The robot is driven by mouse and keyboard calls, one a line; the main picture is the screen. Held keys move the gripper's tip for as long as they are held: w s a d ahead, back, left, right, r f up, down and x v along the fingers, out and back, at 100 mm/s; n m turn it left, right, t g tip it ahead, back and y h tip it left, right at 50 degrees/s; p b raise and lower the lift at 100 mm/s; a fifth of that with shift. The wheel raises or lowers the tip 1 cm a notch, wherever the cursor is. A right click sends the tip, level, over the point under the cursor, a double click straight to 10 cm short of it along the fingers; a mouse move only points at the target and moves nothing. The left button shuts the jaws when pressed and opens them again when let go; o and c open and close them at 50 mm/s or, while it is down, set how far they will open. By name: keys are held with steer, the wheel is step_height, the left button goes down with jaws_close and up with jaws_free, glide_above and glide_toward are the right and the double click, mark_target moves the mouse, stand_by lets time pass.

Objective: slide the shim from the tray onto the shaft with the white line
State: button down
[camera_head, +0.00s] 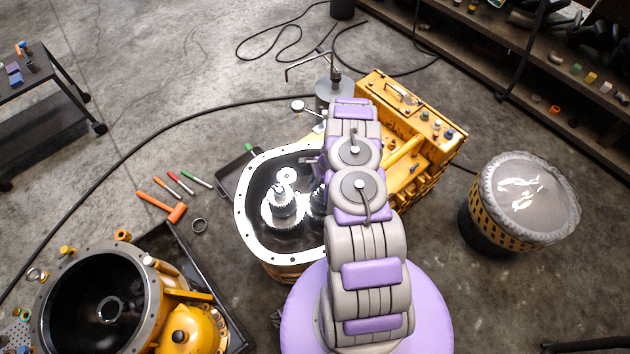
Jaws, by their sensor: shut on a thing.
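An open transmission housing (247,225) with a pale bolted rim stands left of my arm. Inside it a bright geared shaft (283,196) stands upright. A second shaft (318,198) is partly covered by my arm. I cannot make out a white line on either. A dark flat tray (228,183) lies at the housing's upper left, partly hidden by it. No shim can be made out on the tray. My arm reaches up over the housing's right side and hides its own end. My gripper's fingers and anything in them are hidden.
A yellow gearbox part (410,135) stands right of the arm, and a wrapped drum (520,200) farther right. A yellow bell housing (145,300) fills the lower left. Cables cross the floor.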

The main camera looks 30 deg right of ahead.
steer(key=shift+a+r, duration=0.15)
steer(key=shift+a, duration=0.4)
steer(key=shift+d+f, duration=0.35)
steer(key=shift+d, duration=0.55)
steer(key=shift+a+r, duration=0.1)
steer(key=shift+a, duration=0.35)
steer(key=shift+d+f, duration=0.2)
steer(key=shift+f, duration=0.05)
steer(key=shift+a, duration=0.2)
steer(key=shift+f, duration=0.15)
steer(key=shift+f+b, duration=0.15)
steer(key=shift+b, duration=0.15)
steer(key=shift+c, duration=2.3)
jaws_free()
